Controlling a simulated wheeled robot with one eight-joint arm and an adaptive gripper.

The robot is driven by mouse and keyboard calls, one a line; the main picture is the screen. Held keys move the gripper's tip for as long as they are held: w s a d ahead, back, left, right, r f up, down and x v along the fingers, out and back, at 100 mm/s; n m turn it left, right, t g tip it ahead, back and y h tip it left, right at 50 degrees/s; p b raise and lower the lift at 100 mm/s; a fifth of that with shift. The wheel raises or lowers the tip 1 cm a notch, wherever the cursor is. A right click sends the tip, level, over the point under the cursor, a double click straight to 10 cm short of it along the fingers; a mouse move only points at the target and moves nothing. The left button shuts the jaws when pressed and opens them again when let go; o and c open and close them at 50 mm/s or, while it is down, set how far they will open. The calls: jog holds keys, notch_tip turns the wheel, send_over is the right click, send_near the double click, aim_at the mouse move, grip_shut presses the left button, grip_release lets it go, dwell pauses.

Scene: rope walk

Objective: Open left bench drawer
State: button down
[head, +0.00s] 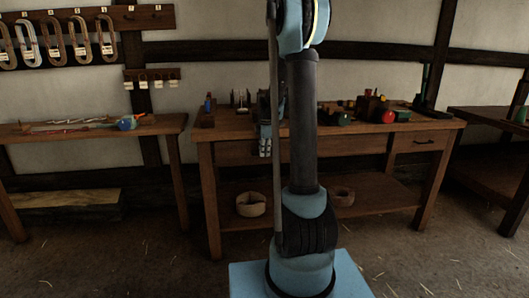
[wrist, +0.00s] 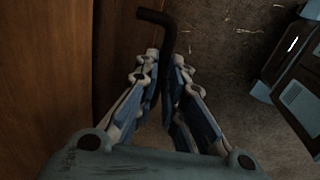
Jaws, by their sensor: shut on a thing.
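The wooden bench (head: 222,136) stands ahead, with a front panel at its left where the left drawer (head: 228,153) appears to be. My arm hides part of that panel, and I cannot tell from the head view whether the drawer is out. My gripper (head: 264,153) is in front of it, pointing down. In the wrist view my gripper (wrist: 167,65) is shut on a dark bent handle (wrist: 158,18), which passes between its fingers. A brown wooden face (wrist: 45,65) fills the left of that view.
The right drawer (head: 422,142) has a dark handle and looks shut. Rope coils (head: 251,204) lie on the bench's lower shelf. A side table (head: 60,134) stands left and another bench (head: 488,122) right. Straw-strewn floor (head: 120,260) is open in front.

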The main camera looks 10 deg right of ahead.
jog(key=s, duration=2.1)
jog(key=shift+s, duration=0.4)
jog(key=c, duration=2)
grip_release()
jog(key=shift+o, duration=0.2)
jog(key=shift+r, duration=0.15)
notch_tip(320, 180, up, 12)
jog(key=s, duration=0.2)
jog(key=shift+f, duration=0.25)
jog(key=shift+s, duration=0.1)
